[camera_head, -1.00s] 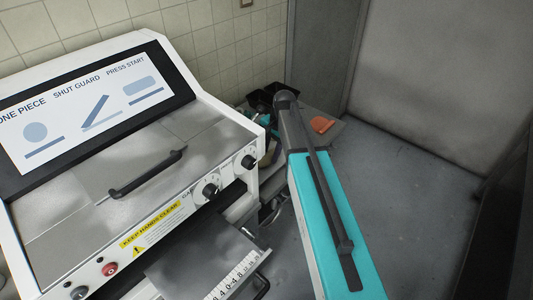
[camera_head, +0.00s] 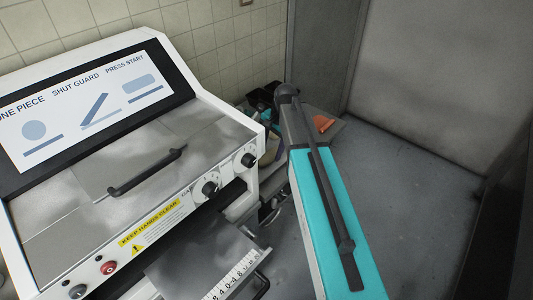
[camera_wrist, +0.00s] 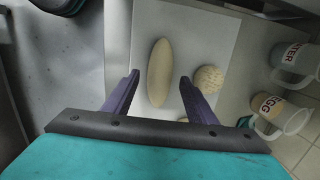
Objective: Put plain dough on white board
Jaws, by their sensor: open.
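In the wrist view my gripper (camera_wrist: 159,77) is open, with its two purple fingers apart. A smooth, pale, long dough piece (camera_wrist: 160,65) lies beyond and between the fingertips, with no visible grip on it. A round, pale dough piece with a patterned surface (camera_wrist: 209,79) lies just right of the right finger. A small part of another pale piece (camera_wrist: 183,119) shows low down, mostly hidden by my gripper. The long piece lies on a flat, whitish rectangular board (camera_wrist: 205,30). In the head view my gripper and the dough are hidden or not distinguishable.
Mugs marked EGG (camera_wrist: 281,113) and WATER, the latter partly cut off (camera_wrist: 297,64), stand right of the board. A dark round vessel (camera_wrist: 65,45) is at left. In the head view, a large machine (camera_head: 130,170) fills the left, and an orange item (camera_head: 323,124) lies behind my arm.

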